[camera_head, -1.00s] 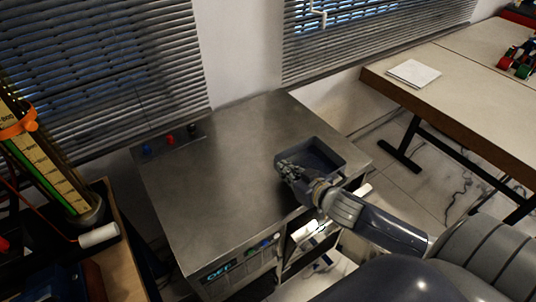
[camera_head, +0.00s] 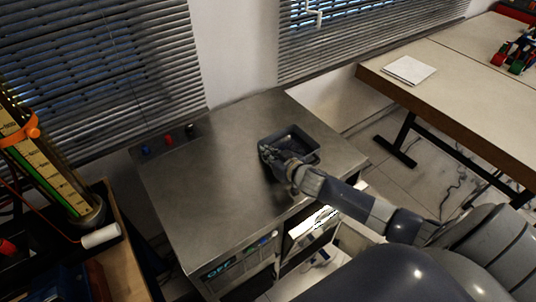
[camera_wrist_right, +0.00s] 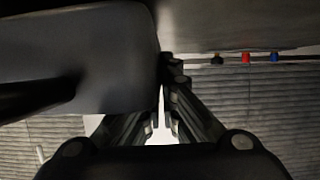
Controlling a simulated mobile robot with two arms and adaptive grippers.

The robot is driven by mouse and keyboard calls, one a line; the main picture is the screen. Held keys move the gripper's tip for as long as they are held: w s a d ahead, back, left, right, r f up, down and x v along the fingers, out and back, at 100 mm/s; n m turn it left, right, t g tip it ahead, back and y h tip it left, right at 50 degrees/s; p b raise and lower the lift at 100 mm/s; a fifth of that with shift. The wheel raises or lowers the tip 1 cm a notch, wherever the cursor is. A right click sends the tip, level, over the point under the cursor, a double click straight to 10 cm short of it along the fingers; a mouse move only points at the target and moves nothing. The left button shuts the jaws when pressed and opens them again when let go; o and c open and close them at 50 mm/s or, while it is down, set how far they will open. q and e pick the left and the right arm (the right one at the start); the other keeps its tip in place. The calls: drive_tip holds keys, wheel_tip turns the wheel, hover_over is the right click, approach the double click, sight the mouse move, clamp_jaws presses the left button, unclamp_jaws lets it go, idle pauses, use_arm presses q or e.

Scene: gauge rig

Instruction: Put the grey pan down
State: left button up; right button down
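The grey pan (camera_head: 306,143) is a shallow rectangular tray at the right side of the steel cabinet top (camera_head: 215,185). It looks level and sits at or very close to the surface; I cannot tell whether it touches. My right gripper (camera_head: 270,155) is at the pan's near-left wall, its fingers closed together on that wall. In the right wrist view the pan (camera_wrist_right: 80,55) fills the upper left, and the fingers (camera_wrist_right: 165,82) meet at its edge, partly hidden by it. My left gripper is not in view.
Blue, red and black knobs (camera_head: 168,140) line the cabinet's back left. The cabinet top left of the pan is clear. A wooden table (camera_head: 455,85) with a white paper stack (camera_head: 408,70) stands at right. A gauge with an orange clamp (camera_head: 28,130) stands at left.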

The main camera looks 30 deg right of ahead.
drive_tip(key=shift+w+f, duration=0.1)
drive_tip(key=shift+f, duration=0.2)
drive_tip(key=shift+f, duration=0.1)
drive_tip(key=c, duration=1.8)
unclamp_jaws()
drive_tip(key=shift+f, duration=0.1)
drive_tip(key=shift+r, duration=0.35)
drive_tip(key=shift+s+f, duration=0.1)
drive_tip(key=shift+s, duration=0.3)
drive_tip(key=b+v, duration=0.1)
drive_tip(key=v, duration=1)
drive_tip(key=shift+s, duration=0.2)
